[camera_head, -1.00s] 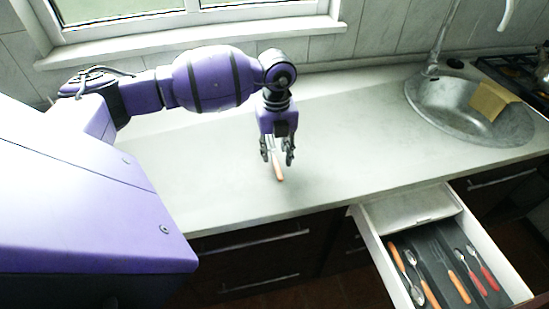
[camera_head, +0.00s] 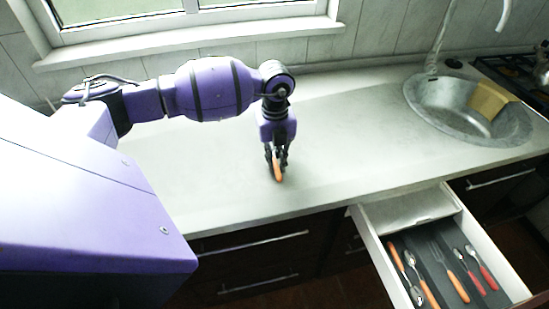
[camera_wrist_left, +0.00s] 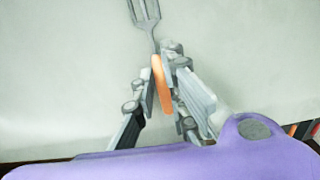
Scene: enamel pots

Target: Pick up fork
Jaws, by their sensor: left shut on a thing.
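The fork has an orange handle and a grey metal head. In the head view only its orange handle (camera_head: 278,170) shows between the fingers, with the rest hidden behind my gripper. In the left wrist view the fork's tines (camera_wrist_left: 146,10) point to the top edge, and its orange handle (camera_wrist_left: 161,84) lies between the fingers. My left gripper (camera_head: 277,172) is low over the counter and shut on the handle; it also shows in the left wrist view (camera_wrist_left: 160,82). I cannot tell whether the fork still touches the counter. My right gripper is not in view.
An open drawer (camera_head: 374,246) at the lower right holds several orange- and red-handled utensils. A metal sink (camera_head: 440,110) with a sponge-like block (camera_head: 488,100) is set in the counter at the right. The counter (camera_head: 350,140) around my gripper is clear.

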